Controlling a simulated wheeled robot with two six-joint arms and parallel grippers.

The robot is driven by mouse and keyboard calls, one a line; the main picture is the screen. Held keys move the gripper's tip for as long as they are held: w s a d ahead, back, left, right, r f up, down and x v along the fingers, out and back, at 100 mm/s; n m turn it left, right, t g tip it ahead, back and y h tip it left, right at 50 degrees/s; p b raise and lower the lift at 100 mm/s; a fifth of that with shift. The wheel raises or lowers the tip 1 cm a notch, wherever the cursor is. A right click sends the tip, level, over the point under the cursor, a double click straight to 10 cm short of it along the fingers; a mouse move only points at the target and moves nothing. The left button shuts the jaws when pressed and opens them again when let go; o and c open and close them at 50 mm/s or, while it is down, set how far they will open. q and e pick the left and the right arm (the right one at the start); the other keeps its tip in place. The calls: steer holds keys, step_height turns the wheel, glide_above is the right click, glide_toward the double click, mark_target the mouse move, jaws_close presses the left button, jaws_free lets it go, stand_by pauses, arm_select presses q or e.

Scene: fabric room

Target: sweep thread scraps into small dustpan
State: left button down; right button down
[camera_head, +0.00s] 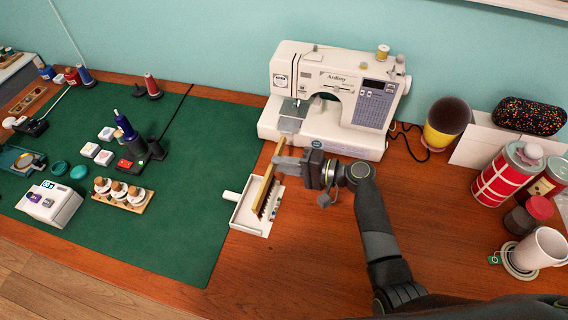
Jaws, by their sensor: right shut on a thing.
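My right gripper (282,163) is shut on a wooden-backed brush (267,186) with dark bristles. The brush is tilted, its bristle side over the small white dustpan (244,219). The dustpan lies on the wooden table just right of the green mat, its handle pointing left. A few small dark and bluish bits, perhaps thread scraps (273,214), show by the pan's right side under the bristles; they are too small to tell apart from the bristles. My left gripper is not in view.
A white sewing machine (315,134) stands close behind the gripper. The green mat (185,235) at left holds spools, a white box (50,203) and small tools. Canisters (506,176) and a white mug (540,250) stand at right. The front middle of the table is clear.

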steer(key=shift+y, duration=0.3)
steer(key=d+b, duration=0.1)
steer(key=s+d+b, duration=0.1)
steer(key=d, duration=0.1)
steer(key=d+b, duration=0.1)
steer(key=d, duration=0.1)
steer(key=shift+s+f, duration=0.2)
steer(key=shift+f, duration=0.05)
steer(key=shift+a+f+b, duration=0.1)
steer(key=shift+f+b, duration=1.9)
steer(key=shift+f, duration=0.25)
steer(key=shift+w+a+r, duration=0.1)
steer(key=shift+a+r, duration=0.05)
steer(key=shift+a, duration=0.1)
steer(key=shift+r+p+x, duration=0.15)
steer(key=shift+x, duration=0.7)
steer(key=shift+r+p+x, duration=0.15)
steer(key=shift+x, duration=0.75)
steer(key=shift+r+b+x, duration=0.1)
steer(key=shift+b+x, duration=0.1)
steer(key=shift+x, duration=0.7)
steer(key=shift+r+b+x, duration=0.15)
steer(key=shift+b+x, duration=0.05)
steer(key=shift+x, duration=0.7)
steer(key=shift+a+r+p, duration=0.1)
steer(key=shift+r+p, duration=1.8)
steer(key=shift+r, duration=0.3)
